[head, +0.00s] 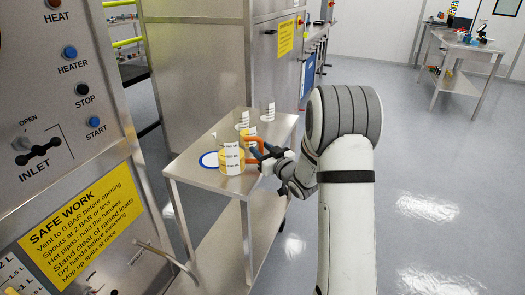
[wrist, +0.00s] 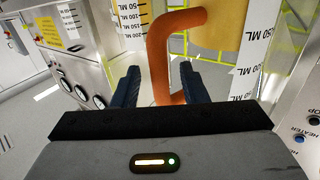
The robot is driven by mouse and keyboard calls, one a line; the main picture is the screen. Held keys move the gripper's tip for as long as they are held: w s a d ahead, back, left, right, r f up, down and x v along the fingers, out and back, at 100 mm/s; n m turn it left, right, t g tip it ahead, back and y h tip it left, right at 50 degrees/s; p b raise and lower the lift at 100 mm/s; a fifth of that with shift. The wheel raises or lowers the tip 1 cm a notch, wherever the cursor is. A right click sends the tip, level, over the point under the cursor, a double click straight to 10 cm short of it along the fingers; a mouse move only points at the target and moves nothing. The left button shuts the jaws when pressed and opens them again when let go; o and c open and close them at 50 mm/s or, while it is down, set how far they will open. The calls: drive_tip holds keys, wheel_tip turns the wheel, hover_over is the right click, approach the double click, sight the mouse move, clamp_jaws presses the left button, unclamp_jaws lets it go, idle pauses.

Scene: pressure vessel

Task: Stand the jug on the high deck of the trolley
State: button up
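The jug (head: 231,157) is clear with yellow contents, white measure labels and an orange handle. It is upright at the front of the trolley's high deck (head: 191,172); I cannot tell for certain whether its base touches the deck. My gripper (head: 263,157) is at the handle, to the right of the jug. In the wrist view, the orange handle (wrist: 165,60) passes between the two dark fingers of my gripper (wrist: 157,88), with a gap visible on its left. The jug's yellow body (wrist: 215,22) lies beyond it.
A blue ring mark (head: 209,159) is on the deck just left of the jug. Other clear labelled vessels (head: 242,120) stand behind it. A control panel (head: 75,85) is close on the left. A steel cabinet (head: 200,70) stands behind the trolley.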

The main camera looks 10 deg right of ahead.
drive_tip(key=shift+r, duration=0.2)
drive_tip(key=s+d+m+g+h, duration=0.1)
drive_tip(key=s+d+g+h, duration=0.15)
drive_tip(key=s, duration=0.55)
drive_tip(key=s+d+m+g+h, duration=0.1)
drive_tip(key=s+d+g+h, duration=0.2)
drive_tip(key=s, duration=0.5)
drive_tip(key=s+a+r+m+g, duration=0.1)
drive_tip(key=s+a+g, duration=0.3)
drive_tip(key=s, duration=0.7)
drive_tip(key=s+a+m+g, duration=0.1)
drive_tip(key=s+a+g, duration=0.4)
drive_tip(key=s, duration=0.7)
drive_tip(key=shift+s+a+r+h, duration=0.25)
drive_tip(key=shift+a+r+h, duration=0.1)
drive_tip(key=shift+r, duration=0.05)
drive_tip(key=shift+g, duration=0.25)
